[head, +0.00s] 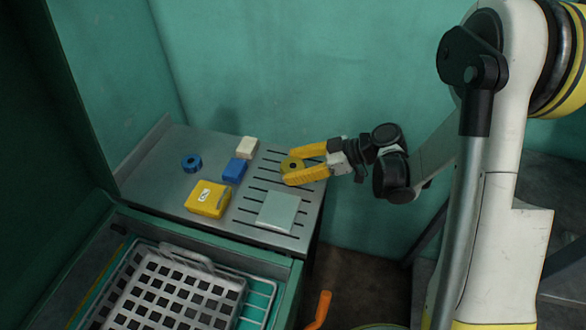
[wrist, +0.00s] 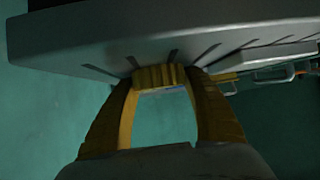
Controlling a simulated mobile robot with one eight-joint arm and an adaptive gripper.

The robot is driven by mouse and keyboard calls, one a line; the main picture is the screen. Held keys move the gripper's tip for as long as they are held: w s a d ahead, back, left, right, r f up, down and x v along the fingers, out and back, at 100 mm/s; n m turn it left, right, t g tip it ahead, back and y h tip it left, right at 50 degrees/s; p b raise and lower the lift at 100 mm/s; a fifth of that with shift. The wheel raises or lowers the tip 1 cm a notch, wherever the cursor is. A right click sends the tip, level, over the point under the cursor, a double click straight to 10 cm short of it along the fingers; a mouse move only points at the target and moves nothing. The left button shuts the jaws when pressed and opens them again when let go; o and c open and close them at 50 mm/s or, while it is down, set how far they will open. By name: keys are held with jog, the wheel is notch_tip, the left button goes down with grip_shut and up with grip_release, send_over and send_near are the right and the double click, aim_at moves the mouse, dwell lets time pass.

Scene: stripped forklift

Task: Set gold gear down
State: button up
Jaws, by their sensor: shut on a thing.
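The gold gear (head: 291,164) is between the two yellow fingers of my gripper (head: 295,166), which is shut on it, over the right, slotted part of the metal table (head: 150,185). In the wrist view the ribbed edge of the gear (wrist: 158,76) shows between the fingertips (wrist: 160,84), close against the slotted table surface (wrist: 90,45). I cannot tell whether the gear touches the table.
A pale green flat plate (head: 278,211) lies in front of the gear. A blue block (head: 235,170), white block (head: 248,146), yellow case (head: 208,199) and blue ring (head: 191,163) sit to the left. A perforated metal basket (head: 185,268) stands below the table's front edge.

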jog(key=shift+r, duration=0.15)
jog(key=o, duration=1.4)
jog(key=shift+f, duration=0.2)
